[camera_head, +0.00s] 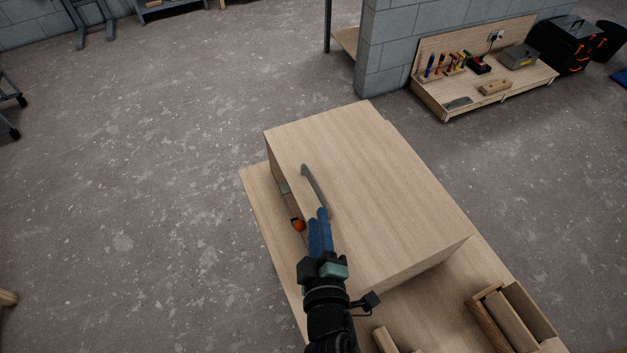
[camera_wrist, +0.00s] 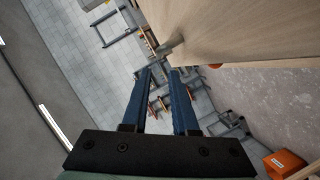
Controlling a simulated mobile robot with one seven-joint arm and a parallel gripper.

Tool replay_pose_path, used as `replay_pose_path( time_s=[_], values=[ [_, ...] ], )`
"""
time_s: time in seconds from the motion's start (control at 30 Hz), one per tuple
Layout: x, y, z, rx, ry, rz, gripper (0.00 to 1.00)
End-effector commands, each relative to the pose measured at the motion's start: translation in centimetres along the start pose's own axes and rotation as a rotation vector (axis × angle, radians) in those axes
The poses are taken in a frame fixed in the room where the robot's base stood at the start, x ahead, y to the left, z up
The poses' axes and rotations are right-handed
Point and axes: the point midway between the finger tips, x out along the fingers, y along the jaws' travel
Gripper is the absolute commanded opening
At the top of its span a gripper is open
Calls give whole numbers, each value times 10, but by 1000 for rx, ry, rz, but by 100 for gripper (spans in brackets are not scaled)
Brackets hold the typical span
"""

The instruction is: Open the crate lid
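The wooden crate (camera_head: 375,185) has a flat, pale lid that lies level and looks shut. In the wrist view my gripper (camera_wrist: 160,72) is open, with an empty gap between the fingertips.
The crate stands on a wooden bench (camera_head: 257,187). A small orange part (camera_head: 298,224) shows at the crate's left side. Open wooden boxes (camera_head: 512,318) sit at the bench's near right. A tool bench (camera_head: 485,100) stands by the block wall.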

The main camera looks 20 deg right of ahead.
Motion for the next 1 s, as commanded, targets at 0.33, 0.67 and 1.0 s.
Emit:
replay_pose_path(
  time_s=[0.33, 0.67, 1.0],
  values=[
    [60, 3, -3, 5, 1, 1, 27],
    [97, 2, -2, 4, -1, 1, 27],
    [107, 1, -1, 4, 1, 0, 27]
  ],
)
